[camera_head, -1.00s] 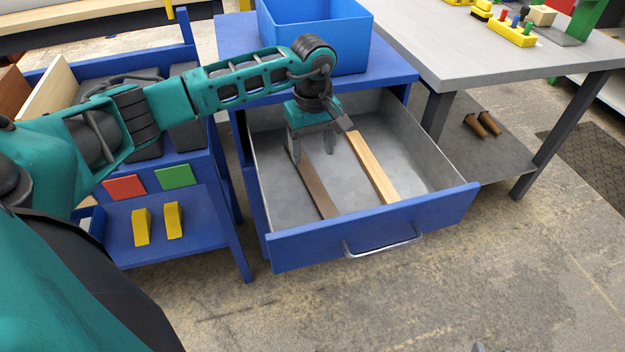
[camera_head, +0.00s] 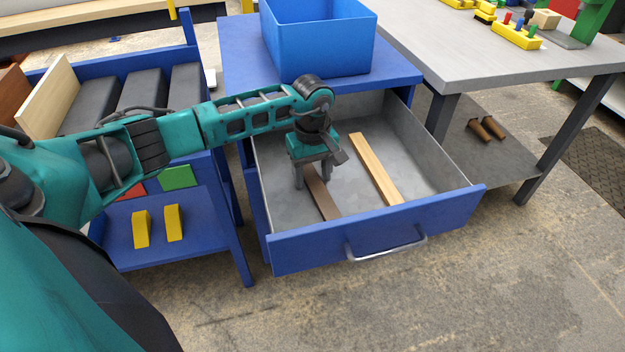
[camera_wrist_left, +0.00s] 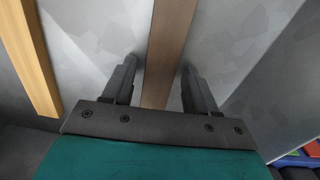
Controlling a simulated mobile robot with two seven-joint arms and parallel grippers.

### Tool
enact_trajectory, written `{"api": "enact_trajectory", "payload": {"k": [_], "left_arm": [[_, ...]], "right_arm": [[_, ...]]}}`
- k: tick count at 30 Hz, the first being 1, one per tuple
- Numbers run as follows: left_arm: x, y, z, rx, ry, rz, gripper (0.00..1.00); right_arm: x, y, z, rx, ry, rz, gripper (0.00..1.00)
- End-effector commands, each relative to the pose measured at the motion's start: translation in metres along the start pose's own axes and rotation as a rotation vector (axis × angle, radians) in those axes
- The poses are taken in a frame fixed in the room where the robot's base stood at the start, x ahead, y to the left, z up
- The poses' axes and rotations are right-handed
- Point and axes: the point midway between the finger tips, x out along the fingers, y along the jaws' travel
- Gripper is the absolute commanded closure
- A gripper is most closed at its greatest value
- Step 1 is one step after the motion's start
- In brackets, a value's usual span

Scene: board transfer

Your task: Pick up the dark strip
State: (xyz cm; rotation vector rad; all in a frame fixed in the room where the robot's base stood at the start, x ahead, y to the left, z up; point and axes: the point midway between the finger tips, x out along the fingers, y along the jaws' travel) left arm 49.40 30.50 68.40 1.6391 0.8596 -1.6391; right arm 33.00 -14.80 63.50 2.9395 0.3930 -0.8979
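The dark strip (camera_head: 321,194) lies flat on the floor of the open metal drawer, left of a lighter wooden strip. My left gripper (camera_head: 312,184) points down into the drawer over the far part of the dark strip. In the left wrist view the gripper's fingers (camera_wrist_left: 158,75) are apart, one on each side of the dark strip (camera_wrist_left: 168,50), with visible gaps to it. The strip's far part is hidden by the gripper in the head view. My right gripper is not in view.
The light strip (camera_head: 375,168) lies to the right in the drawer (camera_head: 350,195); it also shows in the left wrist view (camera_wrist_left: 30,55). A blue bin (camera_head: 318,38) stands on the cabinet behind. A blue cart (camera_head: 160,245) is at the left, a grey table (camera_head: 450,60) at the right.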

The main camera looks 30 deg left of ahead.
Motion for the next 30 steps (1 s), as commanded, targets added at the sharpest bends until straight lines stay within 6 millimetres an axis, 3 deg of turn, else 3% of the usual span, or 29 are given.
{"api": "enact_trajectory", "payload": {"k": [2, 16, 24, 30], "left_arm": [[0.000, 0.000, 0.000, 0.000, 0.000, 0.000, 0.50], [-0.001, 0.000, 0.000, 0.000, 0.000, 0.000, 0.95], [-0.004, 0.000, -0.001, 0.000, 0.001, 0.001, 0.97], [-0.035, 0.001, -0.001, 0.001, 0.004, 0.004, 0.97]], "right_arm": [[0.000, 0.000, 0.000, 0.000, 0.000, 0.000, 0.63], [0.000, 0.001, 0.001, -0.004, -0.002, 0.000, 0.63], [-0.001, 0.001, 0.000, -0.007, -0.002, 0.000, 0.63], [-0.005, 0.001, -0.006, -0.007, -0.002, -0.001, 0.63]]}}
